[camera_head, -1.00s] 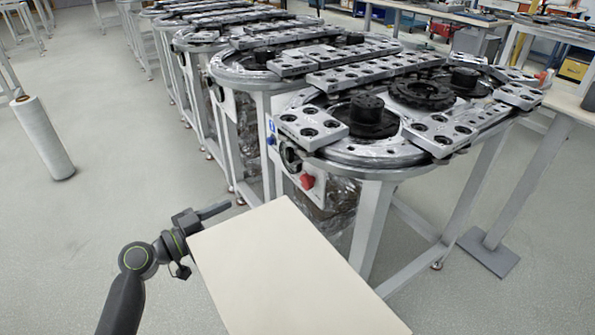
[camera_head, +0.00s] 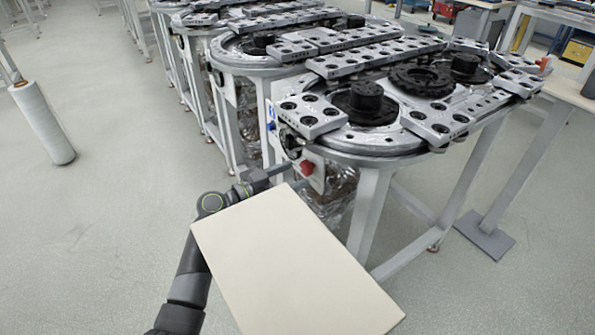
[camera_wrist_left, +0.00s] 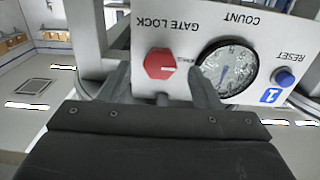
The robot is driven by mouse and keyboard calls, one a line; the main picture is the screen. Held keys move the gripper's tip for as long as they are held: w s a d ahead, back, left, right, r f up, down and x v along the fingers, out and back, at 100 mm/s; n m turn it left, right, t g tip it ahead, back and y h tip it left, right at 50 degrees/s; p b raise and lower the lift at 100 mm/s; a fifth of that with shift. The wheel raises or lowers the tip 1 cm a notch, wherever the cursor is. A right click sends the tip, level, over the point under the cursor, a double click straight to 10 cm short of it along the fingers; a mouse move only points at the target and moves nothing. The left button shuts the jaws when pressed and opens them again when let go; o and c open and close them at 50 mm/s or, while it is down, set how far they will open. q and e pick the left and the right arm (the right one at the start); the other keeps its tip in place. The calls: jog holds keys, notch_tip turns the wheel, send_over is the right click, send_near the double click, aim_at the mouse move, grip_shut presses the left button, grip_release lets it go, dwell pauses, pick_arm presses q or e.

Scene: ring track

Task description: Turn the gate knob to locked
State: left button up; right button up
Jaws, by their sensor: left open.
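The red gate knob (camera_wrist_left: 159,64) sits on a white panel (camera_wrist_left: 185,30) marked GATE LOCK, upside down in the left wrist view. Its pale pointer line points to the right there; the small print beside it is too small to read. In the head view the knob (camera_head: 307,168) is on the near side of the ring track (camera_head: 385,160). My left gripper (camera_head: 284,168) is open and close to the panel. In the left wrist view its fingers (camera_wrist_left: 158,72) lie on either side of the knob; contact cannot be told. My right gripper is not in view.
A round counter dial (camera_wrist_left: 228,68) and a blue reset button (camera_wrist_left: 285,78) are beside the knob on the panel. Track table legs (camera_head: 370,215) stand below.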

pick_arm(q)
jog(key=shift+x, duration=1.2)
jog(key=shift+c, duration=0.3)
jog(key=c, duration=0.9)
